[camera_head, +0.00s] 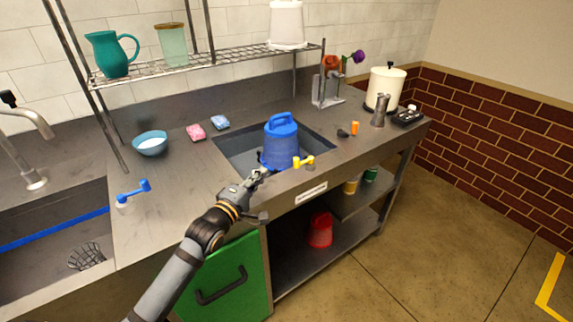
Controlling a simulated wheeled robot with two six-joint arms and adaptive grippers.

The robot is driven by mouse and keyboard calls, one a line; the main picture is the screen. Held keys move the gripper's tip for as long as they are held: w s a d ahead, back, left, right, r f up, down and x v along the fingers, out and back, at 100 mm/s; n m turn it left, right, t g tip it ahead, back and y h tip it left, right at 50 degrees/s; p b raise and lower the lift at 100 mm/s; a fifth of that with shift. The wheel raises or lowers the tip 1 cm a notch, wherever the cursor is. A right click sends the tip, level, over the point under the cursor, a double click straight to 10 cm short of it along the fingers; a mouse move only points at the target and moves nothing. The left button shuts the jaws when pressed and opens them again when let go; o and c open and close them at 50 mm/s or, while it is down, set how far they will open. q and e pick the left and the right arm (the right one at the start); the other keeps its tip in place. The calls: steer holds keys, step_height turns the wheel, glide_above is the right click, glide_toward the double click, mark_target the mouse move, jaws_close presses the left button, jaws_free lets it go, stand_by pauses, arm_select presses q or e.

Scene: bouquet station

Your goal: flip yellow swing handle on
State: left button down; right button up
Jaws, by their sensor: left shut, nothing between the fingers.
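The yellow swing handle (304,162) sits on the front edge of the counter, just right of the blue bucket-like container (281,142). The blue container stands upright in the dark recessed basin (236,152). My left gripper (262,172) is shut and empty, a little left of the yellow handle and close to the base of the blue container. I cannot tell whether it touches the container. My right gripper does not show.
A blue swing handle (134,192) stands on the counter at left, near a sink (60,250). A wire shelf (215,62) spans above. A green door (229,285) is below.

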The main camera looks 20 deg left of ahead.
arm_select(q)
steer(key=shift+w+b, duration=0.4)
steer(key=shift+w, duration=0.1)
steer(key=w+d, duration=0.1)
steer(key=w, duration=0.1)
steer(key=w+d+b, duration=0.1)
steer(key=w+d, duration=0.1)
steer(key=w, duration=0.1)
steer(key=w+d, duration=0.1)
steer(key=w, duration=0.1)
steer(key=shift+w+d, duration=0.15)
steer(key=shift+d, duration=0.1)
steer(key=shift+s+d, duration=0.25)
steer(key=shift+d, duration=0.1)
steer(key=shift+w, duration=0.1)
